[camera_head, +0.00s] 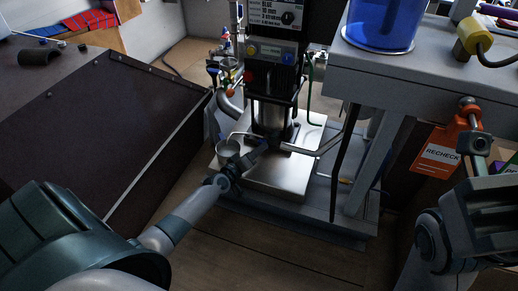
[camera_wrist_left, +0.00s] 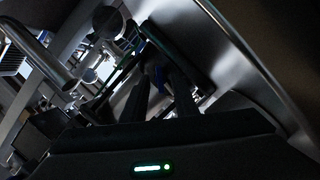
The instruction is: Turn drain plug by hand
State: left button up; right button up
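The drain plug cannot be picked out for sure in either view. The machine (camera_head: 277,50) stands upright with a shiny metal cylinder (camera_head: 270,117) at its foot, on a steel base plate (camera_head: 290,175). My left gripper (camera_head: 262,147) reaches in from the lower left to the foot of this cylinder, above the plate. In the left wrist view my left gripper (camera_wrist_left: 163,85) shows two dark fingers with a gap between them. A small blue part (camera_wrist_left: 160,76) shows near the tips; whether they touch it is too dark to tell.
A small metal cup (camera_head: 227,149) stands just left of my left gripper. A grey bench (camera_head: 400,75) with a blue container (camera_head: 385,22) is at right. An orange RECHECK tag (camera_head: 440,152) hangs below it. A dark box (camera_head: 95,130) fills the left.

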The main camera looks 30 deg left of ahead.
pick_arm(q)
jog(key=shift+s+d+p, duration=0.2)
jog(key=shift+s, duration=0.6)
jog(key=shift+s+d+p, duration=0.2)
jog(key=shift+s, duration=0.65)
jog(key=shift+s+d+p, duration=0.2)
jog(key=shift+s, duration=0.6)
jog(key=s+r+p, duration=0.3)
jog(key=s+p, duration=0.1)
jog(key=s, duration=1.3)
jog(key=shift+s, duration=0.2)
